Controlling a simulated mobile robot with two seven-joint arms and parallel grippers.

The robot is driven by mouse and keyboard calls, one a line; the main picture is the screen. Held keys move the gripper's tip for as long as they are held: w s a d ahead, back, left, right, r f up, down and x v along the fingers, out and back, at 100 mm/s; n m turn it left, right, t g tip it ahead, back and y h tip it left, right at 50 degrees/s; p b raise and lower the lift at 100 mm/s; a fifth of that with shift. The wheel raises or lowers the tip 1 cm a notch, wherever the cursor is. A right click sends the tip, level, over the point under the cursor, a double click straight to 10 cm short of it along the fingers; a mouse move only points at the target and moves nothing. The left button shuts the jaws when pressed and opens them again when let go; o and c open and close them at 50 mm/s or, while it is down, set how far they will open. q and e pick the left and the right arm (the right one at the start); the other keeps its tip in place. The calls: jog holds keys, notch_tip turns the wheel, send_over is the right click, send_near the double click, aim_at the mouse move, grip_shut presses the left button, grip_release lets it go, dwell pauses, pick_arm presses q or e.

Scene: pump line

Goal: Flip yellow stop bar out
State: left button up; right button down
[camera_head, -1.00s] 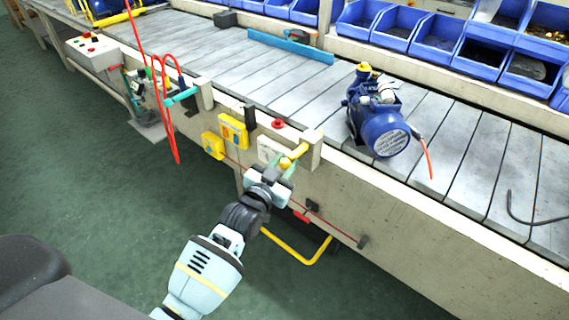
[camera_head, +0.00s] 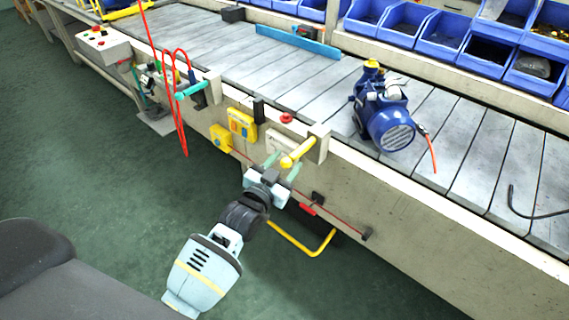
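The yellow stop bar (camera_head: 299,152) joins a beige bracket (camera_head: 320,143) on the near edge of the conveyor. It points out from the bracket, down and to the left, toward me. My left gripper (camera_head: 282,166) is just in front of the bar's rounded free end. Its two pale green fingers are spread, one on each side of that end. The fingers look open; whether either touches the bar I cannot tell. My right gripper is not in view.
A blue pump (camera_head: 385,115) stands on the slatted conveyor (camera_head: 300,80) to the right. Yellow switch boxes (camera_head: 241,125) and a red button (camera_head: 287,118) sit left of the bracket. A red coiled hose (camera_head: 181,120) hangs farther left. A yellow hoop (camera_head: 305,250) sticks out below.

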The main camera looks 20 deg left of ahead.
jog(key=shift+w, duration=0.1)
pick_arm(q)
jog(key=shift+s, duration=0.4)
jog(key=s+a, duration=0.1)
jog(key=s, duration=0.6)
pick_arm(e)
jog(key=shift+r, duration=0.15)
pick_arm(q)
jog(key=s+f+g+p, duration=0.2)
jog(key=s+f+g, duration=0.1)
jog(key=s, duration=0.8)
jog(key=s+f+n+g+p, duration=0.1)
jog(key=s+f+g+p, duration=0.2)
jog(key=s, duration=0.9)
jog(key=s+f+n+g+p, duration=0.1)
jog(key=s+f+g+p, duration=0.2)
jog(key=s, duration=0.9)
notch_tip(320, 180, down, 3)
jog(key=shift+s+y, duration=0.25)
jog(key=shift+y, duration=0.15)
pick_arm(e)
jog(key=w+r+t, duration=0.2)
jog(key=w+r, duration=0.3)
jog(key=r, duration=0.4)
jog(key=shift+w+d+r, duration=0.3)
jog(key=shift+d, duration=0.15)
pick_arm(q)
jog(key=shift+d, duration=0.1)
